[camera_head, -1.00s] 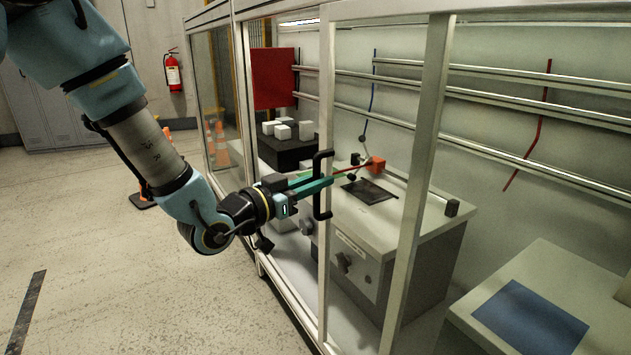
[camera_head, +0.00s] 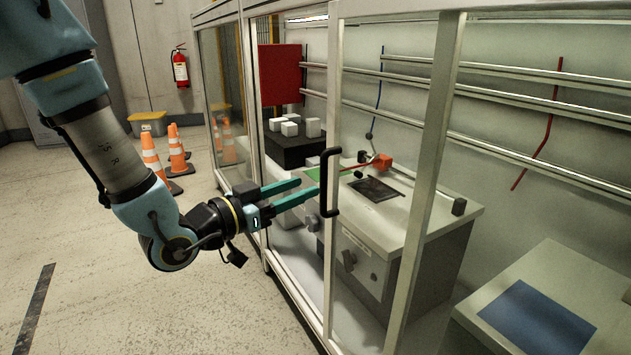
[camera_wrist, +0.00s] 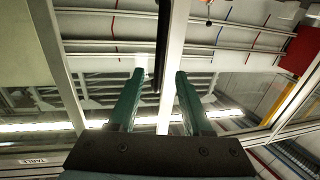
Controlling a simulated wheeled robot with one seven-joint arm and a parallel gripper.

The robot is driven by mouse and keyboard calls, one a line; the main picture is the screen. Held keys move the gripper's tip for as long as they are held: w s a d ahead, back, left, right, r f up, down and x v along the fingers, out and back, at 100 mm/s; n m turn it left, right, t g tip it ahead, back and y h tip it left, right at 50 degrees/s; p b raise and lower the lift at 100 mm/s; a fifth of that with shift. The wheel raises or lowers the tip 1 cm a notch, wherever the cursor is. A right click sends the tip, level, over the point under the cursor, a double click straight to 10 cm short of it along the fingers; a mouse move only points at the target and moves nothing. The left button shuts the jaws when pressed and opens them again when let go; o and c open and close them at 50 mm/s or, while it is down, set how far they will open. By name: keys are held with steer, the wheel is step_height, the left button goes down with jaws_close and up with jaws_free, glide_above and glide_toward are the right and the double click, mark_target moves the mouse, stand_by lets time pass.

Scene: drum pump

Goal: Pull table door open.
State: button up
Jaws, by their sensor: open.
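The door's black handle (camera_head: 330,182) is an upright bar on a pale metal post (camera_head: 329,265) of the glazed enclosure. My gripper (camera_head: 309,187) is open, with its green fingers pointing at the handle from the left and a small gap in front of it. In the wrist view, the dark handle (camera_wrist: 163,45) stands between and beyond the spread fingertips (camera_wrist: 160,75), in front of the pale post (camera_wrist: 177,45). The fingers hold nothing. I cannot tell whether the door stands slightly ajar.
Inside the enclosure are a grey cabinet (camera_head: 386,232), a black block with several white cubes (camera_head: 290,150) and a table with a blue panel (camera_head: 534,318). Floor at left is clear.

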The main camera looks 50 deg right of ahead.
steer(key=shift+v, duration=2.05)
steer(key=w+a+f+n+t+y, duration=0.35)
steer(key=w+a, duration=0.35)
steer(key=w, duration=0.3)
steer(key=w+a+f+n+t+y, duration=0.35)
steer(key=w+a+t, duration=0.2)
steer(key=w, duration=0.45)
steer(key=w+a+f+n+y, duration=0.15)
steer(key=a+n+y, duration=0.25)
steer(key=a, duration=0.7)
steer(key=w+a+n+y, duration=0.25)
steer(key=a+y, duration=0.25)
steer(key=a, duration=0.7)
steer(key=s+a+r+n+g+y, duration=0.15)
steer(key=s+a+n+g, duration=0.25)
steer(key=s+a+n, duration=0.45)
step_height(320, 180, up, 26)
steer(key=w+m+p, duration=0.1)
steer(key=m+p, duration=0.1)
steer(key=p, duration=2.4)
steer(key=shift+w+a+m, duration=0.25)
steer(key=shift+a+m, duration=0.15)
steer(key=shift+a, duration=0.1)
